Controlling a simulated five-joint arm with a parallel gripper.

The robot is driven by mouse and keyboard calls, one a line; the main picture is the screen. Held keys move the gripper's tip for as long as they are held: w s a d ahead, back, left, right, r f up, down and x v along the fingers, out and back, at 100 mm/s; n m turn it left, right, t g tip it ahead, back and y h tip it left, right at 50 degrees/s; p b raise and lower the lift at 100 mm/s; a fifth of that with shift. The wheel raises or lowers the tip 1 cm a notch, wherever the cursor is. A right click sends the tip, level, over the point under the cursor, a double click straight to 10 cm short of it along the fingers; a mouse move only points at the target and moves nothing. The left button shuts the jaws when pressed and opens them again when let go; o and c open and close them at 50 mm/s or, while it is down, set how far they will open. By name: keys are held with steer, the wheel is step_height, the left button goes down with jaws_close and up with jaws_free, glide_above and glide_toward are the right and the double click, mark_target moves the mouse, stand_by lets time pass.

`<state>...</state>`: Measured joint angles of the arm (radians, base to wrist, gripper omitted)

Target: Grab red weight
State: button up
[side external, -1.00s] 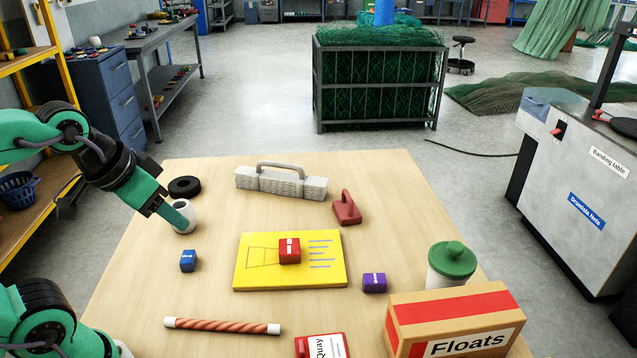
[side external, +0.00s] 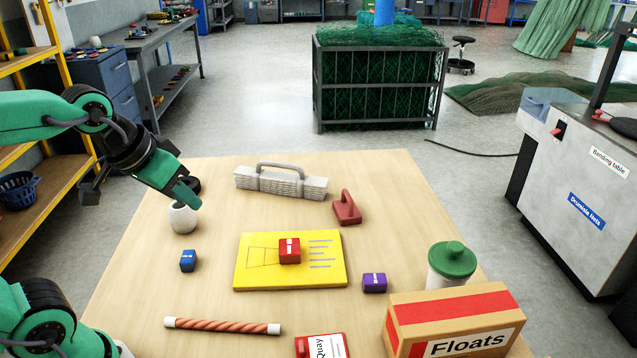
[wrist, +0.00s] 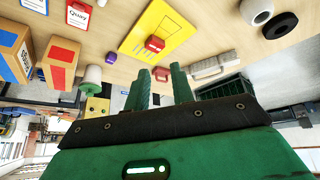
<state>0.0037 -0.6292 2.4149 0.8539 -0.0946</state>
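A dark red weight with a handle (side external: 347,207) stands on the table, right of the grey handled block. It also shows in the wrist view (wrist: 161,74), just beyond my fingers and roughly in line with the gap between them. A smaller red block (side external: 289,251) lies on the yellow board (side external: 250,278); it shows in the wrist view (wrist: 155,43) too. My gripper (side external: 188,197) is at the table's left side, above the white pot, well left of the weight. In the wrist view its fingers (wrist: 161,90) stand apart with nothing between them.
The grey handled block (side external: 281,183) lies behind the board. A blue block (side external: 188,261), purple block (side external: 374,283), green-lidded jar (side external: 451,263) and Floats box (side external: 455,320) surround it.

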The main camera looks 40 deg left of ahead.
steer(key=w+r+n, duration=0.1)
steer(key=w+n, duration=0.2)
steer(key=w, duration=0.7)
steer(key=n+t, duration=0.1)
steer(key=n, duration=0.7)
glide_above(347, 195)
steer(key=s, duration=0.4)
step_height(347, 195, down, 17)
steer(key=shift+x, duration=1.4)
steer(key=shift+x, duration=2.6)
steer(key=shift+c, duration=0.4)
jaws_close()
